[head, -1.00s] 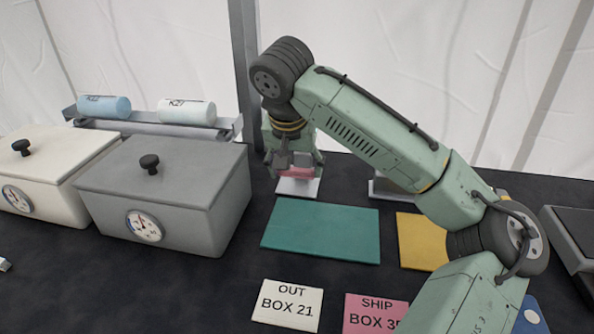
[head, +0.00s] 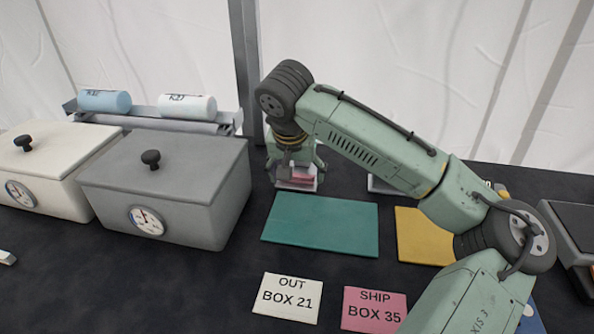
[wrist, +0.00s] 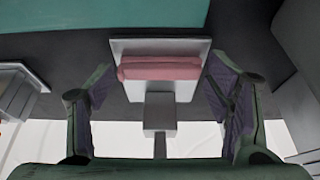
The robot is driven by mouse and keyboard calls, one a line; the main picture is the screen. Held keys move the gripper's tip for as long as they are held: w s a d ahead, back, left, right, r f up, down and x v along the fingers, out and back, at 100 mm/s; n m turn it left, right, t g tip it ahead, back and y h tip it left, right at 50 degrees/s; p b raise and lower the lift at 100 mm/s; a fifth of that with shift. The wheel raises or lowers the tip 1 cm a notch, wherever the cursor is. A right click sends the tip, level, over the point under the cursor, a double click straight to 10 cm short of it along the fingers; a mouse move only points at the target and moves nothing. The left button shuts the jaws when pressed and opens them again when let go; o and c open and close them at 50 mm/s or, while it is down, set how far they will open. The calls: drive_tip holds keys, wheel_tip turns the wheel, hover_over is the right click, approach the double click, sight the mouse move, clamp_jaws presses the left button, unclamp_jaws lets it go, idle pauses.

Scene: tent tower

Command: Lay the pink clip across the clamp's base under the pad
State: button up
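The pink clip (wrist: 158,68) lies crosswise over the pale base plate (wrist: 117,48) of the clamp in the wrist view. The clamp's grey block and stem (wrist: 158,112) show just below the clip there; whether the pad is directly over the clip I cannot tell. My gripper (wrist: 160,75) is open, one finger on each side of the plate, both apart from the clip. In the head view my gripper (head: 296,164) is over the clamp, and the clip (head: 301,178) shows partly between the fingers, with the rest hidden.
A teal mat (head: 320,224) lies in front of the clamp, with a yellow mat (head: 420,237) to its right. A grey lidded box (head: 165,190) with a dial stands to the left. A rack with two rolls (head: 188,107) is behind it.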

drive_tip(key=shift+o, duration=0.9)
drive_tip(key=shift+r, duration=0.1)
drive_tip(key=shift+r, duration=0.3)
drive_tip(key=b+v, duration=0.1)
drive_tip(key=v, duration=1)
drive_tip(key=shift+s+r, duration=0.2)
drive_tip(key=shift+r, duration=0.1)
